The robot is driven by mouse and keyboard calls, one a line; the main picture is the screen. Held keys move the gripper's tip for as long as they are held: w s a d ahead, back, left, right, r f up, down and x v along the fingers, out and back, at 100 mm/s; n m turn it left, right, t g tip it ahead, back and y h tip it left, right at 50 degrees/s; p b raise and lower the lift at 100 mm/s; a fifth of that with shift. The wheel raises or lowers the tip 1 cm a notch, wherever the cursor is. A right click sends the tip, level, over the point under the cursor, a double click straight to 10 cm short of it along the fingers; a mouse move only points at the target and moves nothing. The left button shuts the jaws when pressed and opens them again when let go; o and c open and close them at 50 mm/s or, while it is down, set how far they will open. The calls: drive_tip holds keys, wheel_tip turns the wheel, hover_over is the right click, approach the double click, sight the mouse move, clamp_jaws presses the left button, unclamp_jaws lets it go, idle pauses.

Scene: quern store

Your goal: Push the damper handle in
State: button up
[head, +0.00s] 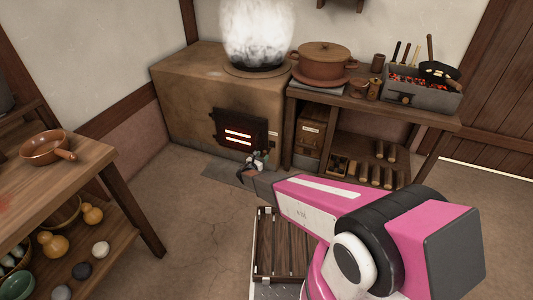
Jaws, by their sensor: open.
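A clay stove (180,105) stands against the back wall. Its dark iron fire door (240,129) shows two glowing slots and is in the lower front. My gripper (253,158) is small in the head view, just below and in front of the fire door's right side. It is open, and I see nothing between its fingers. I cannot tell whether it touches the stove. I cannot clearly make out the damper handle; my gripper and arm may cover it.
A steaming pot (257,50) sits on the stove. A wooden shelf table (437,121) to the right bears a lidded clay pot (324,64) and a grey brazier (425,99) with glowing coals. A wooden table (95,160) stands at the left.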

sight(270, 149)
drive_tip(key=shift+x, duration=2.4)
